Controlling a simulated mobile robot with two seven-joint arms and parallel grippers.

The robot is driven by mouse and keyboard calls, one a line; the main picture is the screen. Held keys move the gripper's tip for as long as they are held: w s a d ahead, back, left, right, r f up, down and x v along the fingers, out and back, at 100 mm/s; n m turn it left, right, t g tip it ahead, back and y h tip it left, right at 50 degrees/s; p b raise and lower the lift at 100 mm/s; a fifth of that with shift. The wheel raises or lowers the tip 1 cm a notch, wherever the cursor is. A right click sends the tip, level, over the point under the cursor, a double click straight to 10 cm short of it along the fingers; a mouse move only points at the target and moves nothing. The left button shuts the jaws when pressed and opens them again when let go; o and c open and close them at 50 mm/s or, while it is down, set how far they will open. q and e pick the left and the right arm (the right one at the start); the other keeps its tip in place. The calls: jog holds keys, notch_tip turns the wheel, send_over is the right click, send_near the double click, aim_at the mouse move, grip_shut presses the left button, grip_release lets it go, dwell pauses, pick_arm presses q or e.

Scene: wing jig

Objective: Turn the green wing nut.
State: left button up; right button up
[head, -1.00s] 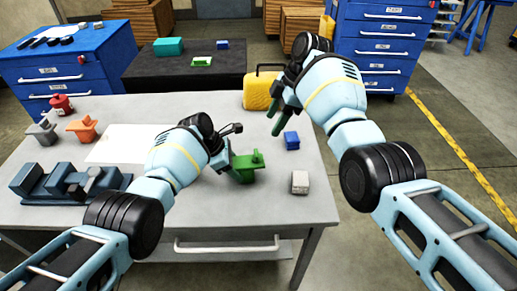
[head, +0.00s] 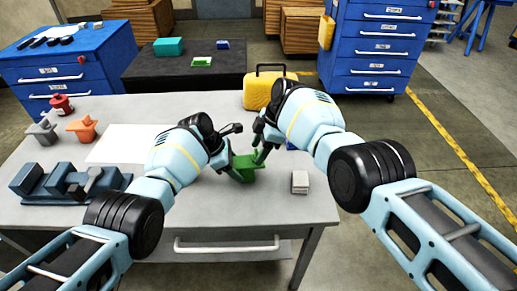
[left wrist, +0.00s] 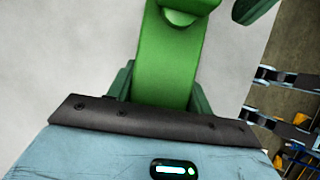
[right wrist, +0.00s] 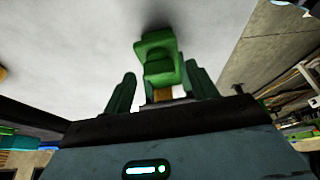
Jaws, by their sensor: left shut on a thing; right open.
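The green wing nut piece (head: 244,163) is above the right part of the grey table, a block with an upright tab in the earlier head view. My left gripper (head: 232,172) is shut on its body. The left wrist view shows the green body (left wrist: 170,65) between the dark green fingers. My right gripper (head: 262,153) is open at its upper right side. In the right wrist view the green piece (right wrist: 158,62) lies between and beyond the two fingers, with a small brass-coloured part below it. Whether the right fingers touch it, I cannot tell.
A small white block (head: 300,182) stands right of the green piece. A blue block (head: 291,146) is mostly hidden behind my right arm. A yellow case (head: 258,93) stands at the table's back. A dark blue fixture (head: 60,183) and orange, grey and red pieces are at left.

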jog(key=shift+a+f, duration=0.1)
jog(key=shift+f, duration=0.1)
jog(key=c, duration=1)
jog(key=shift+f+m, duration=0.1)
jog(key=shift+m, duration=0.4)
jog(key=m+t, duration=0.1)
jog(key=m, duration=0.1)
jog(key=m+t, duration=0.1)
jog(key=m, duration=0.2)
jog(key=shift+s+h, duration=0.15)
jog(key=shift+h, duration=0.15)
jog(key=m+t, duration=0.1)
jog(key=m, duration=0.2)
jog(key=m+t+h, duration=0.1)
jog(key=m, duration=0.1)
jog(key=shift+s+a+m, duration=0.1)
jog(key=shift+a+m, duration=0.05)
jog(key=shift+m, duration=0.25)
